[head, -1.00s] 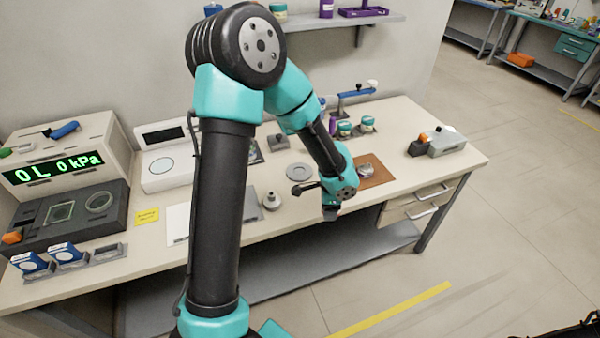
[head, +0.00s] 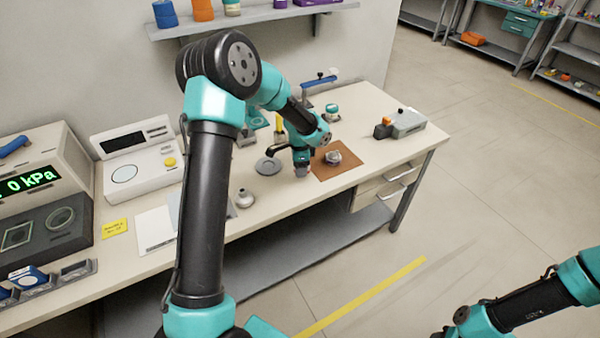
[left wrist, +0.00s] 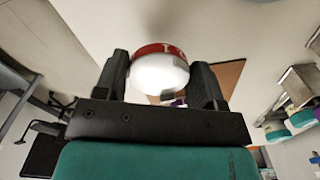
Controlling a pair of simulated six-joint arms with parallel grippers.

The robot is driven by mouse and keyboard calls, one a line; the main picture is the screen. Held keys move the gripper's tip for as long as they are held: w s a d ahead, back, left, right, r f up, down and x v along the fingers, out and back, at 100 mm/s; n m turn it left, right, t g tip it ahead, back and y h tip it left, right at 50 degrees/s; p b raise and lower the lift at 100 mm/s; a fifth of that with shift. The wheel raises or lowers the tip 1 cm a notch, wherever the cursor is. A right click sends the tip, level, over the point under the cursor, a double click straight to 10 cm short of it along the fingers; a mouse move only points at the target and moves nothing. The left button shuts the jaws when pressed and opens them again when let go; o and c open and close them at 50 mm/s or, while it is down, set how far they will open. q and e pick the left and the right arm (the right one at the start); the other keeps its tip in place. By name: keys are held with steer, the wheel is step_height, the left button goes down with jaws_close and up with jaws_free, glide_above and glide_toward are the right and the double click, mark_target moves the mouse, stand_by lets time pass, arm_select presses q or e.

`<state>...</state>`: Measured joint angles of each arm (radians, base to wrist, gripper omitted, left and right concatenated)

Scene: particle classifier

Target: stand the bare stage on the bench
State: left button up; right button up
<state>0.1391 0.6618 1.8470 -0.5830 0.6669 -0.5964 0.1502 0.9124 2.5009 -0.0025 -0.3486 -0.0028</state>
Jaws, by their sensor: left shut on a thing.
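My left gripper (head: 302,172) is over the bench (head: 395,160), just left of the brown mat (head: 322,174). In the left wrist view its fingers (left wrist: 160,88) are closed on a round white piece with a red lettered band (left wrist: 160,73). I cannot tell whether this is the bare stage, or whether it touches the bench. A round grey metal piece (head: 333,157) sits on the mat. A flat grey disc (head: 268,166) lies on the bench left of the gripper. My right arm shows at the lower right; its gripper is out of view.
A grey box with an orange part (head: 405,123) stands right of the mat. A small knobbed weight-like piece (head: 245,198) stands near the front edge. A white instrument (head: 140,160) and a pressure display (head: 30,183) are at the left. A shelf (head: 250,17) hangs behind.

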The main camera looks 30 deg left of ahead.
arm_select(q)
steer(key=shift+f, duration=1.75)
steer(key=shift+f, duration=0.15)
steer(key=o, duration=1)
step_height(320, 180, up, 12)
steer(key=shift+r, duration=0.2)
